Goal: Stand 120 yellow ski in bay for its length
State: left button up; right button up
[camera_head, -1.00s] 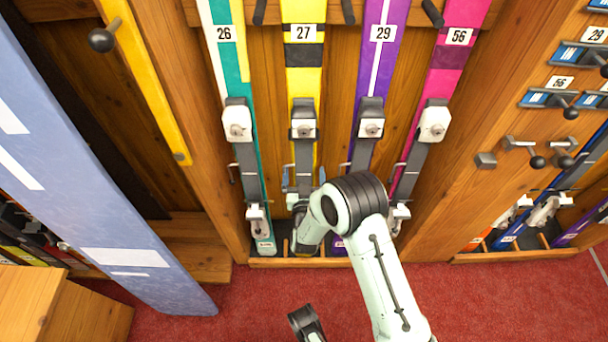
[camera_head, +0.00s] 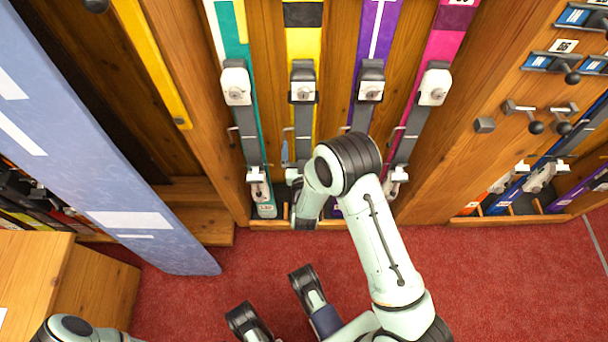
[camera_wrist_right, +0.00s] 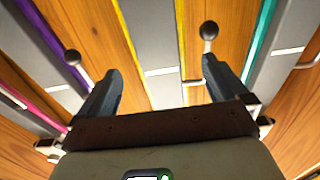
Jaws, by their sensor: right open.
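The yellow ski (camera_head: 304,45) stands upright in the rack between a teal ski (camera_head: 245,110) and a purple ski (camera_head: 362,95). It has a black band and a grey binding. My right gripper (camera_head: 303,152) is open at its lower part, low in the bay (camera_head: 262,224). My wrist hides the ski's foot and one finger in the head view. In the right wrist view the two dark fingers (camera_wrist_right: 161,72) are spread apart with the ski's grey plate and yellow edge (camera_wrist_right: 130,40) beyond and between them. Contact is not clear.
A pink ski (camera_head: 425,105) stands right of the purple one. A large pale-blue board (camera_head: 95,150) leans at left, beside a narrow yellow strip (camera_head: 155,60). A wooden box (camera_head: 35,270) is at lower left. Pegs (camera_head: 535,126) stick out at right. Red carpet (camera_head: 500,285) is clear in front.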

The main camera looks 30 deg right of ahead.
jog(key=p+v, duration=0.2)
jog(key=v, duration=0.7)
dwell(1.0)
jog(key=v, duration=0.4)
jog(key=shift+s+a+p, duration=0.15)
jog(key=shift+s+p, duration=0.05)
jog(key=shift+p, duration=0.2)
dwell(0.3)
dwell(0.4)
